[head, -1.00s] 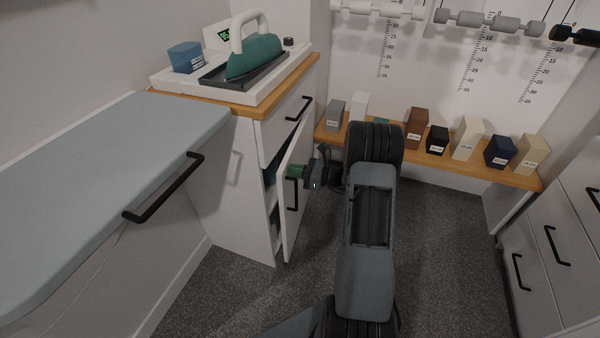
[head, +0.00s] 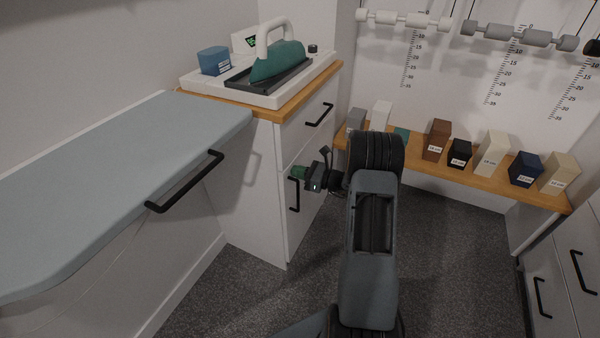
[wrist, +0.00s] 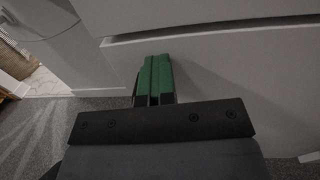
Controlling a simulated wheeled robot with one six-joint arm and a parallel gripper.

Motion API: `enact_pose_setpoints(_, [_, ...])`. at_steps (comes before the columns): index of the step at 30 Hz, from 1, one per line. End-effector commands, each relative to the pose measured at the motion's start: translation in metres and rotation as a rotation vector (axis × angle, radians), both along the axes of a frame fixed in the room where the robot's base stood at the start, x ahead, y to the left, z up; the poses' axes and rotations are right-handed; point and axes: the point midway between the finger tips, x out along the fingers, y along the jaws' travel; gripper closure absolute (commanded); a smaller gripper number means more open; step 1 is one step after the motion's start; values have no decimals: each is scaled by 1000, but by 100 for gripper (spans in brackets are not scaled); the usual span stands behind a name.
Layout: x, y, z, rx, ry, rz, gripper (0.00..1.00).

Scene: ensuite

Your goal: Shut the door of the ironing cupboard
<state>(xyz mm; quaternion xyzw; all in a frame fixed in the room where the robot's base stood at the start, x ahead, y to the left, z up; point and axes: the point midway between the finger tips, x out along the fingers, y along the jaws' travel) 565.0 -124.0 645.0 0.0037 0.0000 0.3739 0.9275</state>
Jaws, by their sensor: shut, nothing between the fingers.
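The ironing cupboard (head: 255,190) is a white unit with a wooden top, left of centre in the head view. Its door (head: 307,222), with a black bar handle (head: 293,195), lies flush or nearly flush with the front; I see no clear gap at its edge. My gripper (head: 298,172) has green fingertips at the door's upper part, just above the handle. In the wrist view my gripper (wrist: 155,75) is shut and empty, its green fingers side by side, pointing at the white door front (wrist: 215,85). Whether the tips touch it I cannot tell.
A drawer with a black handle (head: 320,115) sits above the door. A teal iron (head: 278,62) stands on top. An ironing board (head: 110,175) juts out at left. A shelf (head: 470,177) with several boxes runs behind my arm. Grey carpet (head: 450,270) is clear at right.

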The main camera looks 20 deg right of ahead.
Motion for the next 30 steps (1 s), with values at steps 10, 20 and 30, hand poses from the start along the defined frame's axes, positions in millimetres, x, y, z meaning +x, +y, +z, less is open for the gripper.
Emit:
enact_pose_setpoints(10, [-7, -6, 6, -4, -13, 11, 100])
enact_pose_setpoints(20, [-58, -52, 5, 3, -6, 5, 100])
enact_pose_setpoints(30, [-94, -80, 3, 3, -6, 8, 100])
